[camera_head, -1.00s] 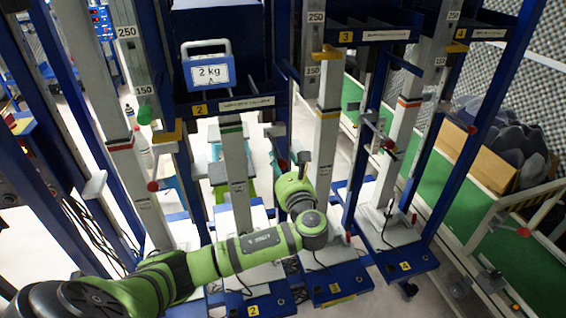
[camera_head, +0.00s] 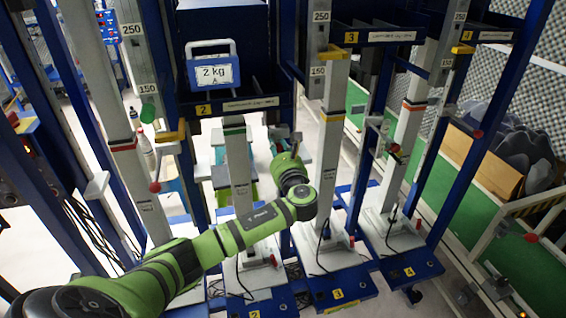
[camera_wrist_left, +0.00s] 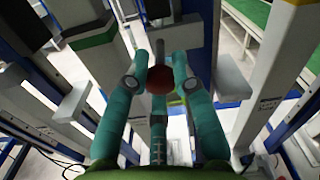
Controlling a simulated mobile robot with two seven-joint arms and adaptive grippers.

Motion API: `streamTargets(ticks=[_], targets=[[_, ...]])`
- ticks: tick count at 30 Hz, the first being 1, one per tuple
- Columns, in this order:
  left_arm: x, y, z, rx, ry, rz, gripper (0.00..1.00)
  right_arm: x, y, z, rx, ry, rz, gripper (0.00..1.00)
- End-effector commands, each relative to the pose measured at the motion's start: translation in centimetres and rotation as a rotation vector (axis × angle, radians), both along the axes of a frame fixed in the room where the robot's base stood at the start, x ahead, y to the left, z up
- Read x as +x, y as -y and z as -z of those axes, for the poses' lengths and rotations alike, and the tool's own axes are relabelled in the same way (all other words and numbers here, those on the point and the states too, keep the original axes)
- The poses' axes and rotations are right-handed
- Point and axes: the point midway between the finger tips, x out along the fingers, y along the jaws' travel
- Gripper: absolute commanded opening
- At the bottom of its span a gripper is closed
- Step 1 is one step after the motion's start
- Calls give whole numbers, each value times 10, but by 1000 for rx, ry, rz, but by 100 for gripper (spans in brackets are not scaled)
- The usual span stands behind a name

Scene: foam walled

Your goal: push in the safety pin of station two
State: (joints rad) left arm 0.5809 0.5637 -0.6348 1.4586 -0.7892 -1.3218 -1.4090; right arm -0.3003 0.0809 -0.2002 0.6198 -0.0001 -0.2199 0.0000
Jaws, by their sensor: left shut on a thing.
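Station two has a dark blue box with a yellow label 2 (camera_head: 203,109) and a light post with a green band (camera_head: 234,130) below it. The safety pin's dark red ball knob (camera_wrist_left: 158,79) shows in the left wrist view, with a grey rod behind it. My left gripper (camera_wrist_left: 158,82) has its teal fingers closed around this knob. In the head view my left gripper (camera_head: 285,142) is right of the station two post, under the box edge; the knob is hidden there. My right gripper is not in view.
Station three's post (camera_head: 329,150) and station four's post (camera_head: 405,140) rise on the right. A red knob on a lever (camera_head: 155,187) is at the left. Blue uprights leave narrow gaps.

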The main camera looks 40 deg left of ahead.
Motion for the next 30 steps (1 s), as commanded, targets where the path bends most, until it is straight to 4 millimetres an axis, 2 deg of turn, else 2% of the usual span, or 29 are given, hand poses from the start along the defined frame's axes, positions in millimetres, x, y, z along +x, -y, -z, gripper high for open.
streamTargets(ticks=[11, 12, 13, 23, 26, 30], targets=[[5, -6, -2, -1, 3, 0, 0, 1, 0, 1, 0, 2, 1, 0], [5, -7, -2, 0, 4, -1, 41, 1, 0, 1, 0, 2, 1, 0], [5, -7, -2, 0, 4, -1, 50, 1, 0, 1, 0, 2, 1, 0], [4, -5, 0, -3, 0, 1, 50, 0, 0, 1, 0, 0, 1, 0], [0, 1, 1, -3, -1, 2, 50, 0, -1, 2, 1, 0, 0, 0], [-14, 18, 1, -5, 0, 5, 50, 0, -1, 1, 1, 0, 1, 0]])
